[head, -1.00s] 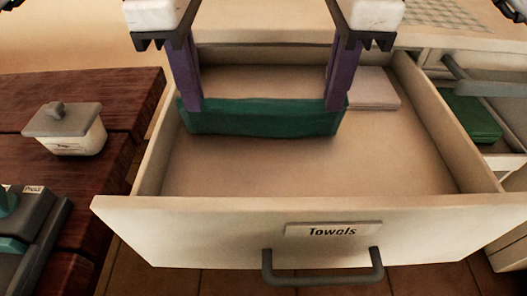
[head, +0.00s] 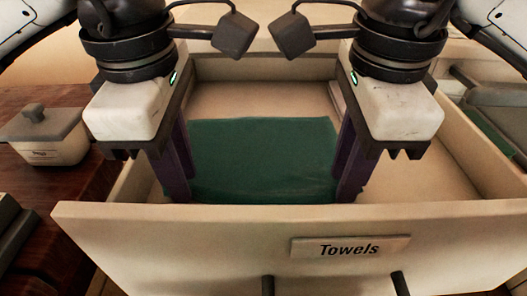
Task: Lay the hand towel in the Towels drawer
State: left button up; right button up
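The green hand towel (head: 262,158) is spread out inside the open Towels drawer (head: 230,240), its far edge lying towards the back. My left gripper (head: 179,193) has its purple fingers at the towel's near left corner and looks shut on it. My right gripper (head: 348,193) is at the near right corner and looks shut on it too. Both grippers point down, just behind the drawer's front panel. The fingertips and the towel's near edge are partly hidden, so whether that edge touches the drawer floor is unclear.
A pale folded cloth (head: 338,98) is mostly hidden behind my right gripper. The drawer's right side has bare floor (head: 430,170). A lidded white container (head: 45,140) stands on the dark wooden top at left. Another open drawer (head: 495,130) is at the right.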

pick_arm(q)
jog(key=shift+o, duration=1.3)
pick_arm(e)
jog(key=shift+o, duration=1.3)
